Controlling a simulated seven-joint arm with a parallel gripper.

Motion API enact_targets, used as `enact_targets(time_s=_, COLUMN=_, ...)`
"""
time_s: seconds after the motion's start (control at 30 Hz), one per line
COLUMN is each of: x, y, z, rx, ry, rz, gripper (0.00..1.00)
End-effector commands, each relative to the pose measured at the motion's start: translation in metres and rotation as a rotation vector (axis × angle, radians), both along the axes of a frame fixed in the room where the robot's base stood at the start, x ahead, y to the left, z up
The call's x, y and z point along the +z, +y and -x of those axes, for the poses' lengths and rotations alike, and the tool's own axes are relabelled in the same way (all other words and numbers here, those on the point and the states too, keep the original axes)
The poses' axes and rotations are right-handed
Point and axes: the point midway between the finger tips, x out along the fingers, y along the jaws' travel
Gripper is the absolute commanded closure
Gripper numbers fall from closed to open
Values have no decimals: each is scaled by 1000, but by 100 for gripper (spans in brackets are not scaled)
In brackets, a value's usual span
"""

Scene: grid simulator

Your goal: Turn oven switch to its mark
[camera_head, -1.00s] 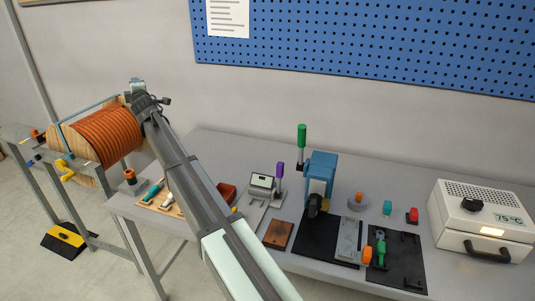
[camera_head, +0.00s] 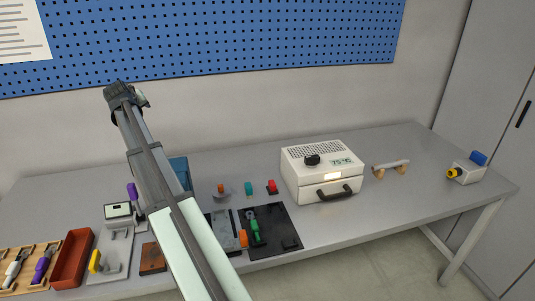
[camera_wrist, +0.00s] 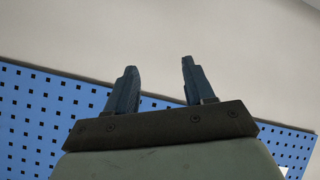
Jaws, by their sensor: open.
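The oven (camera_head: 322,172) is a small white box on the bench, right of the middle in the head view. I cannot make out a mark by the knob. My gripper (camera_wrist: 159,77) is open and empty in the wrist view, with the wall and pegboard beyond it. In the head view my arm reaches up, and its end is high in front of the pegboard, left of the oven and well apart from it.
Red (camera_head: 272,186) and teal buttons and a black plate (camera_head: 270,232) with a green-handled clamp lie left of the oven. A small rack (camera_head: 390,168) and a blue-and-yellow device (camera_head: 467,168) stand to its right. The bench in front of the oven is clear.

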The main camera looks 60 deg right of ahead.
Motion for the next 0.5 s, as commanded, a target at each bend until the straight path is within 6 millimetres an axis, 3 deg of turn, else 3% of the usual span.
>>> enact_targets(time_s=0.03, x=-2, y=-25, z=26, rx=-77, ry=-6, rz=-43, gripper=47)
enact_targets(time_s=0.2, x=-10, y=-88, z=104, rx=-339, ry=-42, rz=-188, gripper=47)
enact_targets(time_s=0.5, x=-21, y=-167, z=255, rx=-825, ry=-131, rz=-401, gripper=47)
